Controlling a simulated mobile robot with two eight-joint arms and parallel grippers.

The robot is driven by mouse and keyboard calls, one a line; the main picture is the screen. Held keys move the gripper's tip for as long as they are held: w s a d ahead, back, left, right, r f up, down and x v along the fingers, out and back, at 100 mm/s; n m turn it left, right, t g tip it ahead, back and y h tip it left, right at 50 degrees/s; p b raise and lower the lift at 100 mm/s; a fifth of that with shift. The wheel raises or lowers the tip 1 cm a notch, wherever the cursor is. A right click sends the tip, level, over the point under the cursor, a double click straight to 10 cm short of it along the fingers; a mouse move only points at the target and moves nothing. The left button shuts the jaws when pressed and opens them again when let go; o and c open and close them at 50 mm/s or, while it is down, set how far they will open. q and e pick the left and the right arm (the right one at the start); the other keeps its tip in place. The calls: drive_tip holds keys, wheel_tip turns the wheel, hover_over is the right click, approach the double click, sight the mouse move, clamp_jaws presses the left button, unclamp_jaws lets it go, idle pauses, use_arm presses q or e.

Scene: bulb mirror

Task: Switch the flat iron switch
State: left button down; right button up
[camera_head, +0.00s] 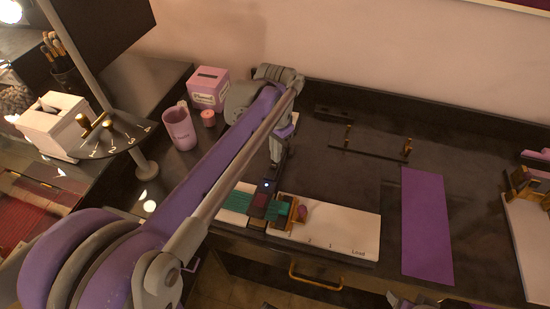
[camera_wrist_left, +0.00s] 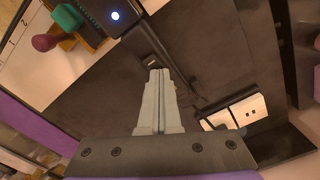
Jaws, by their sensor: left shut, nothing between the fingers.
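I cannot pick out a flat iron for certain. A small black box (camera_head: 267,186) with a lit blue-white button stands on the dark counter; it also shows at the top of the left wrist view (camera_wrist_left: 125,27). A teal piece (camera_head: 281,208) and a mauve knob (camera_head: 302,210) on a brass mount are beside it. My left gripper (camera_head: 276,160) points down just behind the black box, apart from the button in the wrist view. Its fingers (camera_wrist_left: 158,72) are shut together and empty.
A white board (camera_head: 345,235) marked "Load" lies to the right, then a purple mat (camera_head: 427,225). A brass-posted rail (camera_head: 370,152) stands behind. A pink mug (camera_head: 180,130) and pink box (camera_head: 208,88) stand left of my arm. The counter between rail and board is bare.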

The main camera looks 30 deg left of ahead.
use_arm(q)
drive_tip(key=shift+r+p, duration=2.1)
drive_tip(key=shift+r, duration=1.2)
use_arm(e)
drive_tip(key=r, duration=0.2)
drive_tip(key=w+r, duration=0.1)
drive_tip(key=r, duration=0.2)
drive_tip(key=shift+w+r, duration=0.1)
drive_tip(key=shift+w, duration=0.05)
use_arm(q)
drive_tip(key=shift+f, duration=0.1)
